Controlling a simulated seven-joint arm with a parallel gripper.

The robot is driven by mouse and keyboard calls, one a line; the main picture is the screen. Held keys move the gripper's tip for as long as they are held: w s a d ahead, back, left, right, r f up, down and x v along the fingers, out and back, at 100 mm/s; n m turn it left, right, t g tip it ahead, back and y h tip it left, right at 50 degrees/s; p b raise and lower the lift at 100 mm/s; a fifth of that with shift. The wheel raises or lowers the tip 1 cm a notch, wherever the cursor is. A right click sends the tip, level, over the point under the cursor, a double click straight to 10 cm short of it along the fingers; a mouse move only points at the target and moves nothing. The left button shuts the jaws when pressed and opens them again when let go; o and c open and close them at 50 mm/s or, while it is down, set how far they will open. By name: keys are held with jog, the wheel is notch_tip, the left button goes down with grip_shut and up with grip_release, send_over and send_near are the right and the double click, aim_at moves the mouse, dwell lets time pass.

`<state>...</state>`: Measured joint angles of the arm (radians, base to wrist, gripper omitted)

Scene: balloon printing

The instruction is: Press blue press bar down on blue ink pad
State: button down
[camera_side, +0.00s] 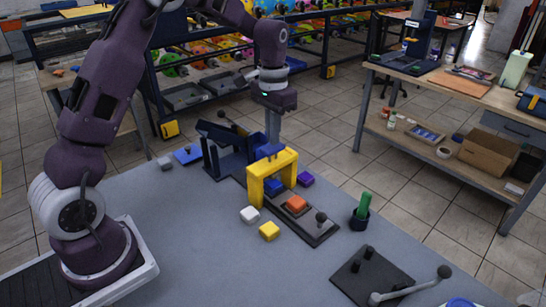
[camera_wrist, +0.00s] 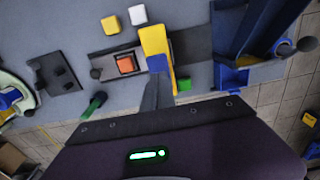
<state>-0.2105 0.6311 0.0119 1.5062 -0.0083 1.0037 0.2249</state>
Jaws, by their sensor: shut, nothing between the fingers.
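A yellow arch frame (camera_side: 284,163) stands on a dark base strip. A blue press bar (camera_side: 268,151) shows at its top, and the blue ink pad (camera_side: 273,187) sits low inside the arch. My gripper (camera_side: 273,141) points down with its fingers shut and empty, right above the bar. The tips look at or very near the bar; I cannot tell if they touch. In the wrist view the frame (camera_wrist: 153,40) and blue bar (camera_wrist: 157,63) show just beyond my fingers (camera_wrist: 157,82). The ink pad is hidden there.
An orange block (camera_side: 296,203) and black knob (camera_side: 321,217) are on the base strip. A navy device (camera_side: 222,140) stands behind left. White (camera_side: 250,214), yellow (camera_side: 269,231) and purple (camera_side: 305,179) blocks lie nearby. A green cylinder (camera_side: 363,203) stands in a cup.

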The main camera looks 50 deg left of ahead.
jog(key=shift+f, duration=1.6)
notch_tip(320, 180, up, 12)
jog(key=shift+f, duration=0.2)
